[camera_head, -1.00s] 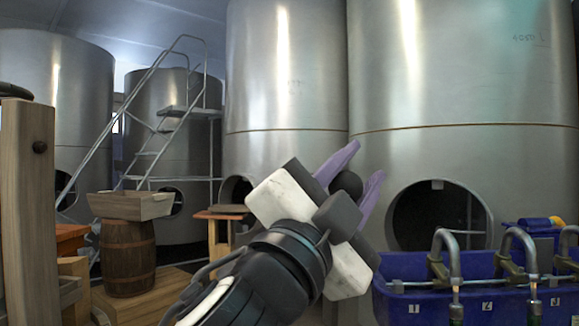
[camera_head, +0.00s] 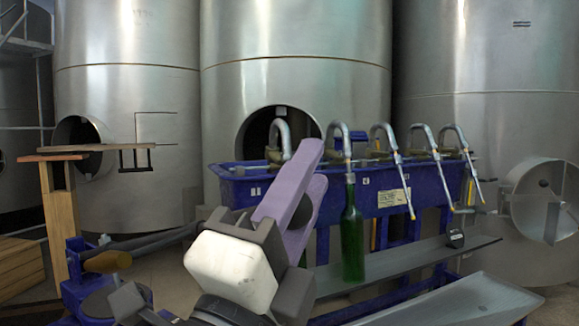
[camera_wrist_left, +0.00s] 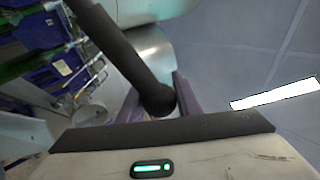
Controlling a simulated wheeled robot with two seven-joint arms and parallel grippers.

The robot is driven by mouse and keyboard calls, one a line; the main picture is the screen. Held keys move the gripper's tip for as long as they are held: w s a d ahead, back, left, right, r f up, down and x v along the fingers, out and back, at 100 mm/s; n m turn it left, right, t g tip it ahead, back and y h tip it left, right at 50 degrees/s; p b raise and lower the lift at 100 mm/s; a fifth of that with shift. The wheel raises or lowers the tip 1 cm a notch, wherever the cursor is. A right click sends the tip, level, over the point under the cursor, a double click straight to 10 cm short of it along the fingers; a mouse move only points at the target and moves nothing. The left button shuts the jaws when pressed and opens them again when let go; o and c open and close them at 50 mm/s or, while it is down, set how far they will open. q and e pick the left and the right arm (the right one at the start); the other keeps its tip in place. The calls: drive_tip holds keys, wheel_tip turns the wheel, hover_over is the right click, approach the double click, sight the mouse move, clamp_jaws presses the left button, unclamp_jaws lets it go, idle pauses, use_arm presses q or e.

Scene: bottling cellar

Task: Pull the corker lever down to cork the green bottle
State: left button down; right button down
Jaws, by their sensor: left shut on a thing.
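My left gripper (camera_head: 313,170) rises from the bottom of the head view, its two purple fingers shut on the corker lever's black ball knob (camera_head: 302,213). The left wrist view shows the dark lever rod (camera_wrist_left: 118,48) running from the top down to the knob (camera_wrist_left: 157,99) between the fingers. Green glass also shows at the left of the wrist view (camera_wrist_left: 28,66). My right gripper is not in view.
A blue filler trough (camera_head: 385,198) with several curved metal spouts stands behind the bottle, above a grey shelf (camera_head: 400,262). A blue frame with a brown-handled bar (camera_head: 108,262) is at lower left. Large steel tanks (camera_head: 295,95) stand behind.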

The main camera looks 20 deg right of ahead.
use_arm(q)
drive_tip(key=shift+d+f, duration=0.15)
drive_tip(key=shift+f, duration=0.4)
drive_tip(key=c, duration=1.3)
unclamp_jaws()
drive_tip(key=v, duration=1)
drive_tip(key=shift+s, duration=0.15)
